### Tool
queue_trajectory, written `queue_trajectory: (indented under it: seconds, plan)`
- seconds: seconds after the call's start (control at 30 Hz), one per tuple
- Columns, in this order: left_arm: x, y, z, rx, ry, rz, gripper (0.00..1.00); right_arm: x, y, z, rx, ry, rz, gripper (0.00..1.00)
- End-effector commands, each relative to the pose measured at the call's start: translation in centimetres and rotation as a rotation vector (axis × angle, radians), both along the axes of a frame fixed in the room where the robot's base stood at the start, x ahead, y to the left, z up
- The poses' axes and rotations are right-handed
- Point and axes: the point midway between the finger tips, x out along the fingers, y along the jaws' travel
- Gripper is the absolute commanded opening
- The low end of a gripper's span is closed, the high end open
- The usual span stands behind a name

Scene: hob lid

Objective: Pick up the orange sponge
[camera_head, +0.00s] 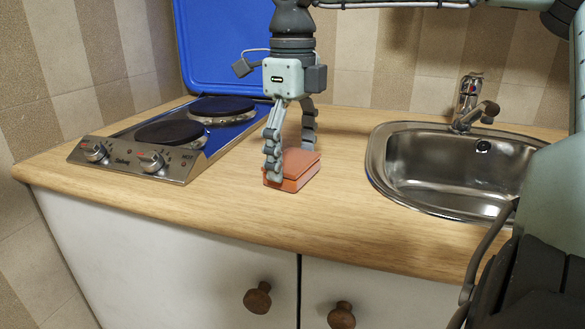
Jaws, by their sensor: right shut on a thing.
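The orange sponge (299,171) is a small flat block on the wooden worktop, between the hob and the sink. My right gripper (290,160) comes down on it from above, with its fingers pointing downward. One finger covers the sponge's left side and the other is behind it. The gripper is shut on the sponge. The sponge looks to be at the worktop surface; I cannot tell whether there is a gap under it. My left gripper is not in view.
A two-plate hob (172,133) with front knobs stands on the left, its blue lid (215,45) raised behind. A steel sink (450,168) with a tap (470,103) is on the right. The worktop (210,205) in front is clear. Cabinet doors with round knobs (258,298) are below.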

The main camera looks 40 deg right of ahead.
Motion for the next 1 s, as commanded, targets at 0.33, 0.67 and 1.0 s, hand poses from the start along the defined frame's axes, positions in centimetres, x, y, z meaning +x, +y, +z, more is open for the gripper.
queue_trajectory:
  seconds: [0.33,0.67,1.0]
  plan:
    - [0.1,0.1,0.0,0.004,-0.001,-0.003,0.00,0.0,0.0,0.4,-0.002,-0.002,0.000,0.62]
    - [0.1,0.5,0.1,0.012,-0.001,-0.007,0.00,0.3,0.6,4.6,-0.006,0.000,0.001,0.62]
    - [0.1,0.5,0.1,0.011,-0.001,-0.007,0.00,2.9,7.8,9.0,-0.006,0.002,0.002,0.62]
